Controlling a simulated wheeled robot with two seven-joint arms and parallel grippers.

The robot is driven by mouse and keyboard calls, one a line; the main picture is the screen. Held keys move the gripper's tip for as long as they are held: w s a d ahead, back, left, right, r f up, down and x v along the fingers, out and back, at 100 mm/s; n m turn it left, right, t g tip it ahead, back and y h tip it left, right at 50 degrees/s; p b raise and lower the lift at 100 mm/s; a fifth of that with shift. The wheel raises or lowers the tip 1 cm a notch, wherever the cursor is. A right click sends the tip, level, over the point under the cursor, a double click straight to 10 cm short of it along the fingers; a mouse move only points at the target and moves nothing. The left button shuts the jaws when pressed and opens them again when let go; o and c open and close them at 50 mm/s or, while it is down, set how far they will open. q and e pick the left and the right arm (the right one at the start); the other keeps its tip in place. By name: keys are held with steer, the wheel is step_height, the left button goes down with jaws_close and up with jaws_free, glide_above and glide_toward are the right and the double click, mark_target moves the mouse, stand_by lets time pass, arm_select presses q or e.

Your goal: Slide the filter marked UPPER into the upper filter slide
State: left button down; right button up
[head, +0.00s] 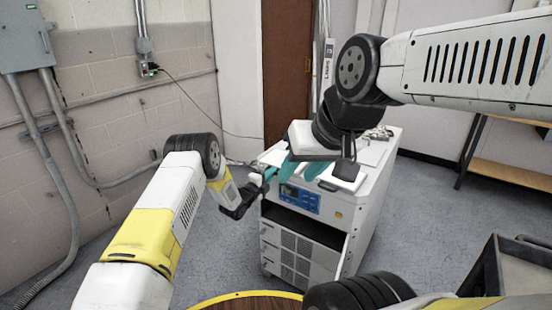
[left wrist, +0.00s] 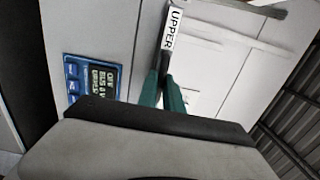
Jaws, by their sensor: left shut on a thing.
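My left gripper (head: 268,174) reaches in from the left to the front left top of the white cabinet (head: 352,212). In the left wrist view its teal fingers (left wrist: 161,92) are shut on the filter, whose white label (left wrist: 172,28) reads UPPER. The filter body is mostly hidden or out of frame. The cabinet front lies behind it in that view. My right gripper (head: 303,169) hangs over the cabinet top, its teal fingers apart, with nothing seen between them. I cannot make out the upper filter slide.
A blue display panel (head: 300,198) is on the cabinet front, above a dark open bay (head: 302,226). Vented panels (head: 295,252) are below. A cable (head: 205,115) runs from the wall outlet toward the cabinet. A round wooden table edge (head: 245,301) is at the bottom.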

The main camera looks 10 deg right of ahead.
arm_select(q)
steer(key=shift+s+a, duration=0.5)
steer(key=shift+s, duration=0.05)
steer(key=c, duration=1.4)
jaws_free()
steer(key=shift+o, duration=0.4)
steer(key=v, duration=0.7)
